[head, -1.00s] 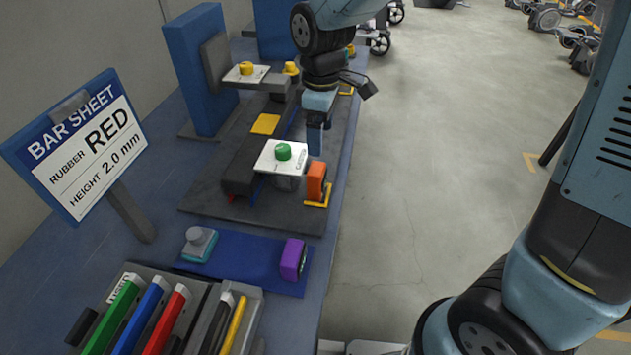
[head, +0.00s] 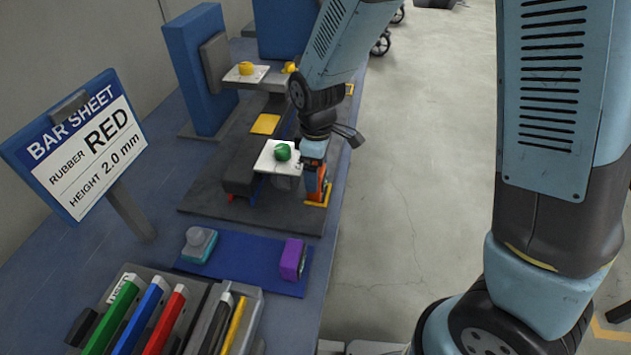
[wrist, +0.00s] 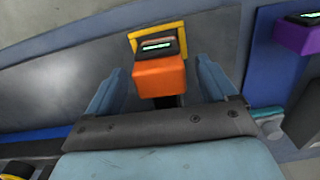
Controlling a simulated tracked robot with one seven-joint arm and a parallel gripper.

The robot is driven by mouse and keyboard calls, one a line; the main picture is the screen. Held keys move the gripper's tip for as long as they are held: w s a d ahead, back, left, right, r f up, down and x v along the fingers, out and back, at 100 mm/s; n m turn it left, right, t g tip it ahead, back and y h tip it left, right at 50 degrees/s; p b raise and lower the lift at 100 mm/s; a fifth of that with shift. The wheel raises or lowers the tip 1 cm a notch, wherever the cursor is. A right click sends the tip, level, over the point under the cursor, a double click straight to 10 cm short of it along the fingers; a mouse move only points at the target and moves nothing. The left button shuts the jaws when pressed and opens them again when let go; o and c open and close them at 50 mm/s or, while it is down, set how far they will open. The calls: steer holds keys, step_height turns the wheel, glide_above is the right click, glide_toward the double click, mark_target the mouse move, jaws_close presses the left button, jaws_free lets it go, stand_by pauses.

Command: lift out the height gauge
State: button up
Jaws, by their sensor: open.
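The height gauge appears to be the orange block (head: 312,187) with a small lit display, standing by a yellow corner mark on the dark base plate at the table's right side. In the wrist view the orange block (wrist: 160,78) lies between my two spread fingers, with its display and the yellow bracket behind it. My gripper (wrist: 160,68) is open, a finger on each side of the block, with visible gaps. In the head view my gripper (head: 316,172) is over the block and partly hides it.
A white plate with a green knob (head: 283,152) is close left of my gripper. A purple block (head: 292,259) with a display and a grey-teal piece (head: 198,244) sit on the blue mat (head: 240,269). A tray of coloured bars (head: 255,305) is in front.

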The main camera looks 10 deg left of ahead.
steer(key=shift+f, duration=1.45)
steer(key=shift+c, duration=0.5)
steer(key=c, duration=1.1)
steer(key=shift+r, duration=0.15)
